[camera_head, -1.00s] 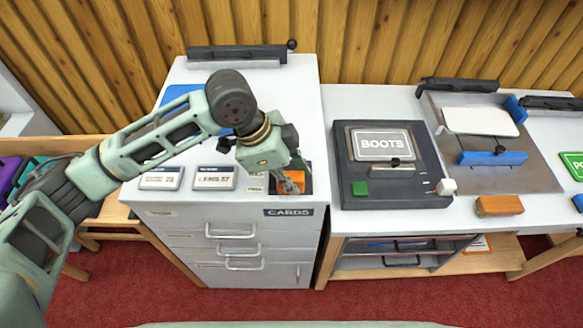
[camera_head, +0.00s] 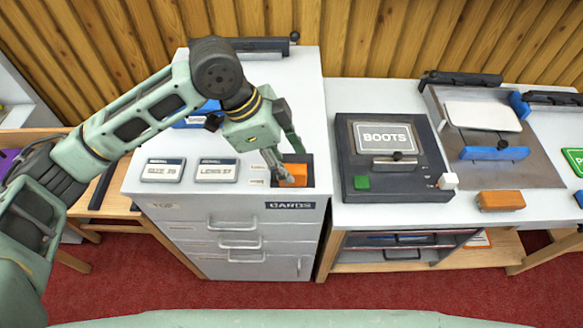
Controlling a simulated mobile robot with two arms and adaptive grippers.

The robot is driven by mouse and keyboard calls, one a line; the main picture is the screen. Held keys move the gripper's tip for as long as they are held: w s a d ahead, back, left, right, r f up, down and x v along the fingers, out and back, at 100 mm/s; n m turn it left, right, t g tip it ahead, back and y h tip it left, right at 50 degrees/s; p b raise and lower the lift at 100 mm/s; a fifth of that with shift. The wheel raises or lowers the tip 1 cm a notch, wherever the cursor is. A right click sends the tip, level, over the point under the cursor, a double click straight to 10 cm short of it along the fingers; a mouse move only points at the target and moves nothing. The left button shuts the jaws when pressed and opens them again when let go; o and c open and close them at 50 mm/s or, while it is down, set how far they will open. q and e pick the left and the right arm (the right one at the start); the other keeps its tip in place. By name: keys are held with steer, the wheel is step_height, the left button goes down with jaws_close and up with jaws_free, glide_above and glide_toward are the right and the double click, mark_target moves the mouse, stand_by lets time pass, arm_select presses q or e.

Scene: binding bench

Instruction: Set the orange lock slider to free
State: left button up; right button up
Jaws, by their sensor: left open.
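The orange lock slider (camera_head: 297,170) sits in a dark recess at the front right corner of the white cabinet top, above the label CARDS. Small labels (camera_head: 257,170) lie just left of the recess; their words are too small to read. My left gripper (camera_head: 289,178) points down at the slider from the upper left, its jaws open. Its fingertips are at the slider and cover part of it; I cannot tell whether they touch. My right gripper is not in view.
Two card plates (camera_head: 190,170) lie on the cabinet (camera_head: 150,195) left of the recess. A dark press (camera_head: 433,178) with a BOOTS plate stands on the bench to the right. Another orange block (camera_head: 501,200) lies at that bench's front edge.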

arm_select(q)
steer(key=v, duration=0.7)
steer(key=shift+r, duration=0.15)
steer(key=shift+a, duration=0.15)
